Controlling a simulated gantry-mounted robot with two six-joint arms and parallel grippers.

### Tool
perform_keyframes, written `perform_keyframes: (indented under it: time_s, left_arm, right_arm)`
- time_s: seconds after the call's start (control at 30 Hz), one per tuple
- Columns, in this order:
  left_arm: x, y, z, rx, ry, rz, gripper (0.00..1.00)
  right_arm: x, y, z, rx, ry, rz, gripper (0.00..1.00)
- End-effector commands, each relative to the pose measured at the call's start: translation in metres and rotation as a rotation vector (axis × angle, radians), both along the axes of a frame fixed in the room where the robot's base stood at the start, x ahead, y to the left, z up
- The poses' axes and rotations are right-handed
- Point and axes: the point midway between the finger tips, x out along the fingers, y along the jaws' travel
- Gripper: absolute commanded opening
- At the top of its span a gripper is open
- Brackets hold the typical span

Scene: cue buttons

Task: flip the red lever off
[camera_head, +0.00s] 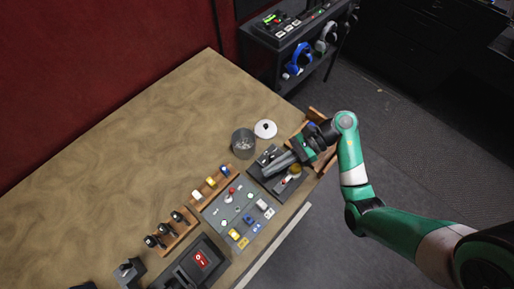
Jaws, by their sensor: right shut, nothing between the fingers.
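A small red knob (231,190) stands on the grey panel (222,212) near the table's right edge. Another small red part (296,169) shows on the dark box (283,186), close to my right gripper. I cannot tell which of these is the red lever, or which way it is set. My right gripper (269,170) is shut and empty. It reaches left over the dark box and hides part of it; I cannot tell if its tips touch anything. My left gripper is not in view.
A black device with a red switch (201,259) sits at the front of the table (140,130). Wooden racks (175,236) stand left of the panel. A dark round container (243,144) and white disc (265,129) lie behind the box. The table's left half is clear.

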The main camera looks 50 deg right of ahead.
Motion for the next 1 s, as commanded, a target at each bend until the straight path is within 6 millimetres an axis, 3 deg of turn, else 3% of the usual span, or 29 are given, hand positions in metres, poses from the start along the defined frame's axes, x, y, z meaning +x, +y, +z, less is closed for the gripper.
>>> perform_keyframes:
  time_s: [0.3,0.5,1.0]
  left_arm:
    - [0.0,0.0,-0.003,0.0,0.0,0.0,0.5]
    - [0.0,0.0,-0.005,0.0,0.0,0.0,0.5]
    - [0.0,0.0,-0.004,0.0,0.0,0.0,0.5]
  right_arm:
    - [0.019,0.052,-0.023,0.001,0.002,0.006,0.0]
    - [0.029,0.074,-0.033,0.001,0.0,0.004,0.0]
    - [0.031,0.079,-0.034,-0.005,0.0,0.004,0.0]
